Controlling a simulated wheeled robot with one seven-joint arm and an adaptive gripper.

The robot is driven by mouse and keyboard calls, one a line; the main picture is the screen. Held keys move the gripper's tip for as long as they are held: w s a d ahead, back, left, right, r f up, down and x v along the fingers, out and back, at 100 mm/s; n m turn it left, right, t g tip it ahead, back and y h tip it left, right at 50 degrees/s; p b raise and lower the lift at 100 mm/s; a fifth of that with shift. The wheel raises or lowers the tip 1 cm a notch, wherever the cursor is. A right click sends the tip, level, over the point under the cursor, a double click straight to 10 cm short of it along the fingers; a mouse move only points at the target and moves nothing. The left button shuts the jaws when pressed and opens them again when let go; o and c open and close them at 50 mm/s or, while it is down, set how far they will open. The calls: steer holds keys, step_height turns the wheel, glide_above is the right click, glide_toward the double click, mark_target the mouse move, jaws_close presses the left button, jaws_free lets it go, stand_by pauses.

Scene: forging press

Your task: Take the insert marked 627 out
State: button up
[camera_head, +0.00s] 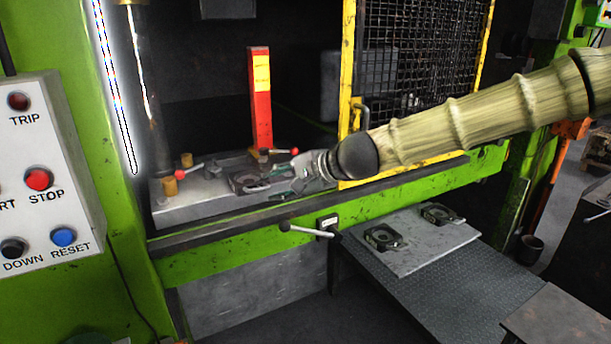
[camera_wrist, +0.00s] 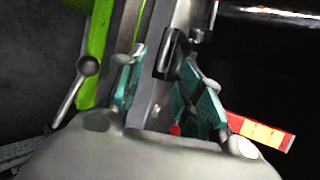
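A dark insert (camera_head: 247,181) sits on the grey press bed (camera_head: 195,206), inside the press opening; I cannot read a number on it. My gripper (camera_head: 283,180) reaches in from the right, low over the bed, just right of this insert. In the wrist view my gripper's teal fingers (camera_wrist: 165,88) stand apart, with nothing clearly held. A dark slotted part (camera_wrist: 173,55) shows ahead, close to the right finger; I cannot tell whether they touch. Two more dark inserts, a nearer one (camera_head: 383,237) and a farther one (camera_head: 438,213), lie on a light plate (camera_head: 415,241) outside the press; their marks are unreadable.
Red-knobbed clamp levers (camera_head: 182,174) flank the bed insert. A red post with a yellow label (camera_head: 260,95) stands behind. A yellow mesh guard (camera_head: 420,60) stands beside my arm. A lever (camera_head: 305,230) sticks out from the green front beam (camera_head: 250,243).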

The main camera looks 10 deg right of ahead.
steer(key=v, duration=0.9)
steer(key=shift+f, duration=0.2)
stand_by(0.4)
